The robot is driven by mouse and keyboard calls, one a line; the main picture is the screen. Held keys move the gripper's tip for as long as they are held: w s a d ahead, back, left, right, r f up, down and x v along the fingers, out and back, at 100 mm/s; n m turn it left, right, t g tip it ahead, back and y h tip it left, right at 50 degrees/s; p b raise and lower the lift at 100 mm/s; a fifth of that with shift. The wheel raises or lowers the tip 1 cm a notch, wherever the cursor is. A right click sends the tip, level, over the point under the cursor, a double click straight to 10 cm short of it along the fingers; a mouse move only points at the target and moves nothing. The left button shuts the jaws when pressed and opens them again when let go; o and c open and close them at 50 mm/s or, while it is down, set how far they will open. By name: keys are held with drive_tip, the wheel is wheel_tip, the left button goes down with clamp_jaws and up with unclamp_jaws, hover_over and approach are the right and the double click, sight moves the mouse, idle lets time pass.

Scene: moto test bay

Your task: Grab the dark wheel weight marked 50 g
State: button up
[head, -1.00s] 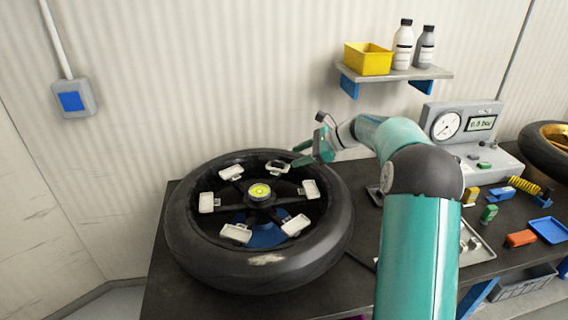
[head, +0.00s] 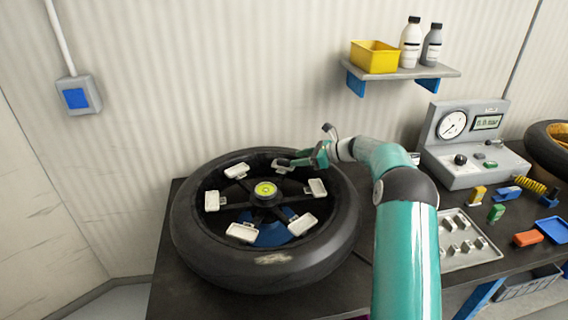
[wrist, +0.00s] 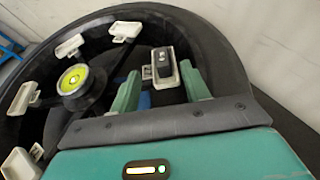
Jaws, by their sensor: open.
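A dark wheel weight (wrist: 163,60) with a small pale mark sits in a white holder (wrist: 148,72) on the wheel; the mark is too small to read. In the wrist view, my gripper (wrist: 160,72) is open, one green finger on each side of that holder, with the weight ahead between them. I cannot tell whether the fingers touch it. In the head view, my gripper (head: 294,160) is over the far right part of the wheel (head: 265,275), by the back holder (head: 283,166). The weight is not clear there.
Several other white holders ring the hub with its yellow-green level (head: 265,189). The tyre rim rises around them. A wall stands close behind. To the right are a grey tray (head: 462,238), a gauge unit (head: 470,145) and small coloured items. A shelf (head: 400,72) hangs above.

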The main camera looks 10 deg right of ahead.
sight(285, 159)
drive_tip(key=x, duration=0.5)
drive_tip(key=shift+w, duration=0.25)
drive_tip(key=shift+c, duration=0.3)
drive_tip(key=shift+a, duration=0.1)
clamp_jaws()
